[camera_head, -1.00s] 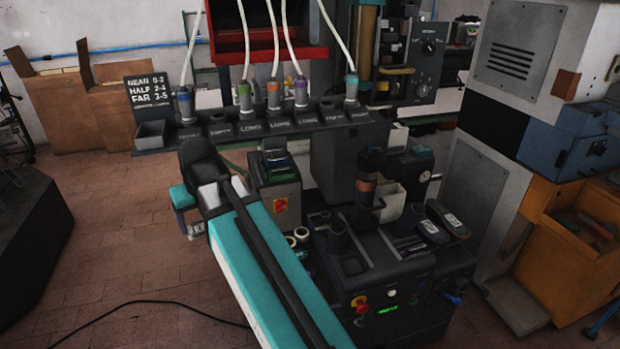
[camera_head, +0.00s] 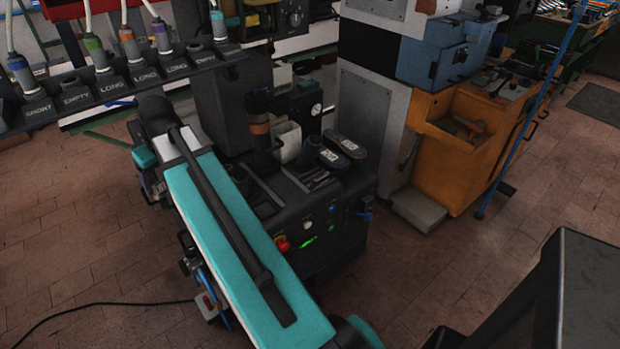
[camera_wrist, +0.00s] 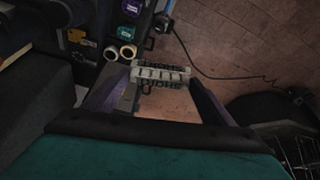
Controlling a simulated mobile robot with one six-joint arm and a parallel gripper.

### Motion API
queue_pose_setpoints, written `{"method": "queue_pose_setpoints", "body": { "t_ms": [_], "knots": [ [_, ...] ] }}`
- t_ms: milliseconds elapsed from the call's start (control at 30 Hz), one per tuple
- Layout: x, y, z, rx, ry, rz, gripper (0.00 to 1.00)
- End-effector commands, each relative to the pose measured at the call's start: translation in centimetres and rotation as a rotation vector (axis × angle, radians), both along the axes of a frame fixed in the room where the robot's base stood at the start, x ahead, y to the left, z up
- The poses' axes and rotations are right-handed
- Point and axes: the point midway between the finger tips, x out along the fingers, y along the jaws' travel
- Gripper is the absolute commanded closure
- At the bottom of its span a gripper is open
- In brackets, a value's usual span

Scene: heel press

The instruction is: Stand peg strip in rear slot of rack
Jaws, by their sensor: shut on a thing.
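In the wrist view, my gripper (camera_wrist: 160,78) has two purple-sided fingers, one on each side of a pale grey peg strip (camera_wrist: 162,73). It is shut on the strip, which lies crosswise between the fingertips with several small pegs or slots along it. Dark marks like lettering show along its edges. Brown floor lies below, and no support shows under the strip. In the head view I cannot make out the strip or fingers clearly, as my own arm covers that area. I cannot identify the rack or its rear slot in either view.
A black machine (camera_head: 345,190) with dark soles (camera_head: 345,147) stands behind my arm. A labelled hose holder (camera_head: 110,88) is at upper left. An orange cabinet (camera_head: 450,150) stands right. Pale rolls (camera_wrist: 118,52) are near the strip. A dark cable (camera_wrist: 215,75) crosses the floor.

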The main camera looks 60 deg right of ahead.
Motion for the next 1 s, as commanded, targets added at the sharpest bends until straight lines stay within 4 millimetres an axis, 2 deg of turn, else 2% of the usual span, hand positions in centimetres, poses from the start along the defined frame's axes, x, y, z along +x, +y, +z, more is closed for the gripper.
{"method": "queue_pose_setpoints", "body": {
  "t_ms": [33,467,767,1000],
  "knots": [
    [-0.2,-1.3,-0.5,0.001,0.001,-0.009,0.49],
    [-3.7,-12.1,-4.5,0.003,0.009,-0.058,0.49],
    [-7.7,-20.0,-7.6,0.006,0.011,-0.097,0.49],
    [-11.7,-25.8,-10.0,0.007,0.008,-0.129,0.49]
  ]
}}
